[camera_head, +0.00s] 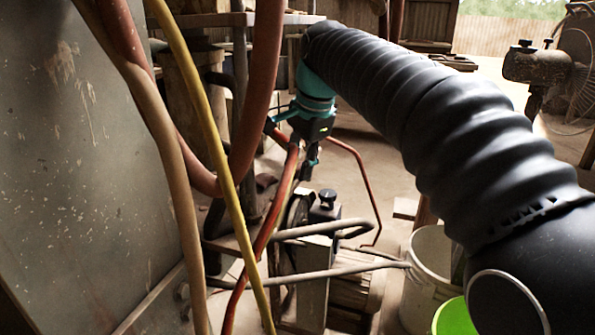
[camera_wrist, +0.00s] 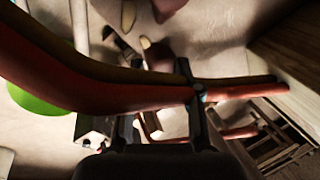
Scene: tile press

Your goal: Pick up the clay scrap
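My gripper (camera_head: 308,160) hangs pointing down among hoses and pipes in the head view. In the wrist view my gripper (camera_wrist: 163,118) has its two dark fingers apart, with nothing clearly held between them. I cannot tell for sure which piece is the clay scrap. In the wrist view a reddish-brown piece (camera_wrist: 151,123) shows beyond the gap between the fingers, partly hidden. Another brown piece (camera_wrist: 158,58) lies on the pale floor past the hose, beside a small tan piece (camera_wrist: 145,43). A reddish lump (camera_wrist: 170,6) is cut by the top edge.
A thick red-brown hose (camera_wrist: 100,92) crosses right in front of the fingers in the wrist view. A yellow hose (camera_head: 205,110) and a grey metal panel (camera_head: 75,160) stand left in the head view. A white bucket (camera_head: 425,270) and a green container (camera_head: 455,318) stand lower right.

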